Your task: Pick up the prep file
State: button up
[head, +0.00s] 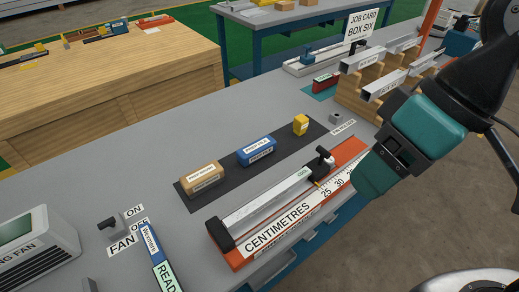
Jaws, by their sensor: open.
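A blue block (256,151) with a white label, which appears to read "PREP FILE", lies on a dark mat (226,183) in the middle of the grey bench. A tan block (203,178) with a small label sits to its left on the mat, and a small yellow block (300,125) to its right. My gripper (375,172) is teal and black, open, and at the right of the head view, over the right end of the orange ruler jig. It is well apart from the blue block. Its fingertips are partly hidden by its own body.
An orange jig (238,262) marked "CENTIMETRES", with a metal bar and black clamp, lies in front of the mat. A fan unit (38,247) and its switch (108,224) stand at left. Wooden racks (365,94) stand behind my gripper. The bench behind the mat is clear.

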aim_at(255, 151)
jog(key=k, duration=1.2)
jog(key=u, duration=0.7)
jog(key=i, duration=1.6)
jog(key=z, duration=0.65)
